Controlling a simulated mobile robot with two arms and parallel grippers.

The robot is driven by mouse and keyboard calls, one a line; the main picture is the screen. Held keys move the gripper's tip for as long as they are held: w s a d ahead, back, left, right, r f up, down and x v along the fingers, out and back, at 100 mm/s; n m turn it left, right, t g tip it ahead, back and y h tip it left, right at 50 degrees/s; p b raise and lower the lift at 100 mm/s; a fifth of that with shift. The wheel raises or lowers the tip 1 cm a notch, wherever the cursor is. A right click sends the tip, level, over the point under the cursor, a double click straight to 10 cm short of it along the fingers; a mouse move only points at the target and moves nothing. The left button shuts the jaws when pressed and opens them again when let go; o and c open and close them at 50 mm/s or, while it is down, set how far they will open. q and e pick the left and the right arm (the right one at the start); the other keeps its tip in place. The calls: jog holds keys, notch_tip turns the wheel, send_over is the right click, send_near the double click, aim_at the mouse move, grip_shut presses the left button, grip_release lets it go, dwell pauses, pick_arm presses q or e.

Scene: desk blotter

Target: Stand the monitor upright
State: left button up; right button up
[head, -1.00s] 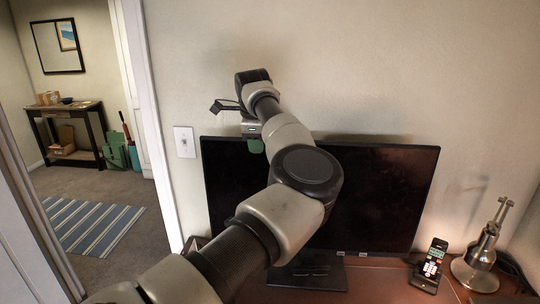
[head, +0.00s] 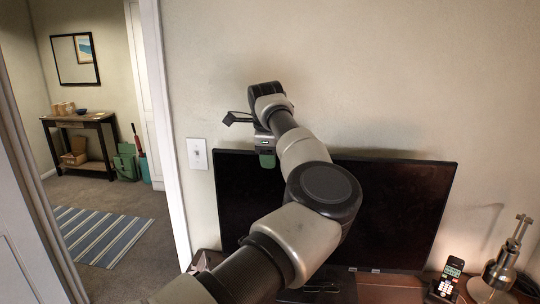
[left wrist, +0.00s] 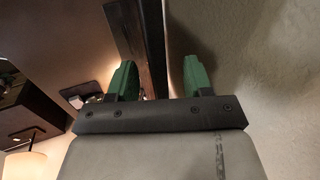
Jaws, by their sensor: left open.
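The monitor (head: 405,215) is a wide black flat screen on a dark stand foot (head: 335,290) on the desk, close in front of the wall. I cannot tell how far it leans. My left gripper (head: 267,160) is at its top edge, left of the middle, with green fingers pointing down. In the left wrist view the two green fingers of the gripper (left wrist: 161,78) are apart, with a dark strip, likely the monitor's edge (left wrist: 137,40), running between them. Contact cannot be told. My left arm hides much of the screen. My right gripper is not in view.
A cordless phone (head: 447,282) and a metal lamp (head: 500,268) stand on the desk (head: 385,288) at the right. A light switch (head: 197,153) is on the wall at the left. A doorway opens to a hall with a side table (head: 80,120) and striped rug (head: 105,235).

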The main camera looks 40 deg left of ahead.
pick_arm(q)
jog(key=b+v, duration=0.1)
jog(key=v, duration=0.9)
jog(key=shift+r+b, duration=0.15)
jog(key=shift+b, duration=0.25)
